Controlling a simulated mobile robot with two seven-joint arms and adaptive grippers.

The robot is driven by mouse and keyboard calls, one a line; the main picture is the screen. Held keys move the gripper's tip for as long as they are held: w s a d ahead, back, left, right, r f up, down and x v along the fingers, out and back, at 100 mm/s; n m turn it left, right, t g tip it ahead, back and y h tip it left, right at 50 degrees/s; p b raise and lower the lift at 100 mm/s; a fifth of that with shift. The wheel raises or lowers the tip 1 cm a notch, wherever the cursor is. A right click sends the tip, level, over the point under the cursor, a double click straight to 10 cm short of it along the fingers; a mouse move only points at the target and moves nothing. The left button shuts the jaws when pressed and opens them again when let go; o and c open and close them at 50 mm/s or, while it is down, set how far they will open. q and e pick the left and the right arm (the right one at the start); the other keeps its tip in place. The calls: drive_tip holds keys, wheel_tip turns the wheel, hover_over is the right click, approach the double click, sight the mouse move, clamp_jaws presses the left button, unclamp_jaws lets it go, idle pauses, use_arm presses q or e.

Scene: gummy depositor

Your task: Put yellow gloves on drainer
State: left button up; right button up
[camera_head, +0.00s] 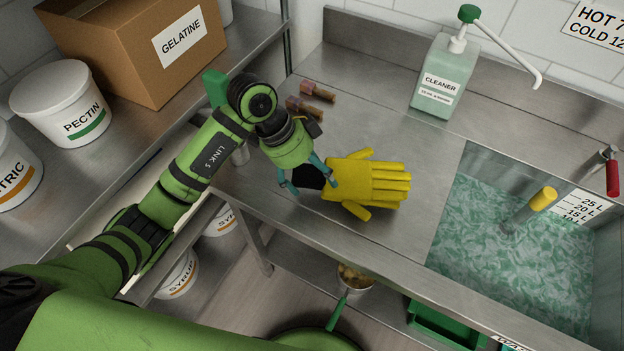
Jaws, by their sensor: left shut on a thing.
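The yellow gloves (376,184) lie flat, or nearly so, over the front part of the steel drainer (390,132), with their fingers pointing right. I cannot tell whether they touch the steel. My left gripper (312,184) reaches in from the left and is shut on the gloves at their cuff end. Its teal fingers hide part of the cuff. My right gripper is not in view.
A sink (480,225) with greenish water and a yellow-ended tool (543,198) lies to the right. A cleaner bottle (446,75) stands behind. Two small brown-handled items (305,107) lie at the back left. A gelatine box (135,45) and pectin tub (63,103) fill the left shelf.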

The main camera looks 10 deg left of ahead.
use_arm(q)
wheel_tip(320, 180, down, 3)
drive_tip(key=shift+f+p, duration=0.15)
drive_tip(key=shift+p, duration=0.4)
drive_tip(key=shift+f, duration=0.35)
drive_tip(key=shift+f, duration=0.1)
drive_tip(key=o, duration=1.6)
drive_tip(key=b+v, duration=0.2)
drive_tip(key=v, duration=1)
